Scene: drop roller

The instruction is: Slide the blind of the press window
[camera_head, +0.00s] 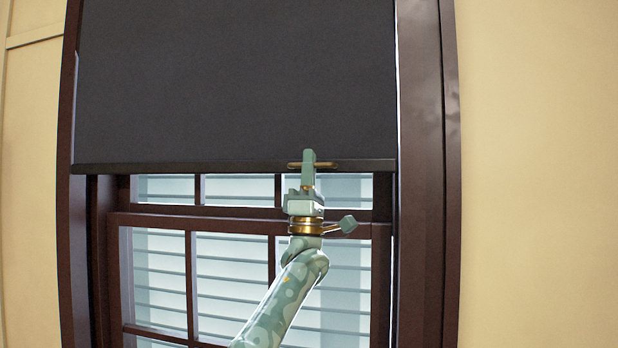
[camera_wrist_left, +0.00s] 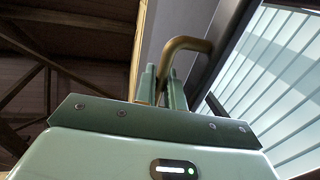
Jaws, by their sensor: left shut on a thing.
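The dark blind (camera_head: 235,80) covers the upper part of the window in the head view, its bottom bar (camera_head: 180,167) lying level across the frame. A brass handle (camera_head: 325,165) sits on the bar, right of its middle. My left gripper (camera_head: 308,160) is at the handle, with its fingers shut on it. In the left wrist view, the handle (camera_wrist_left: 188,43) curves up from between the two fingers (camera_wrist_left: 162,88). Part of the handle is hidden by the fingers. My right gripper is not in view.
The dark brown window frame (camera_head: 428,180) borders the blind on both sides. Below the bar are window panes (camera_head: 233,262) with pale slats behind them. Bare cream wall (camera_head: 540,170) lies to the right. Dark ceiling beams (camera_wrist_left: 50,75) show in the wrist view.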

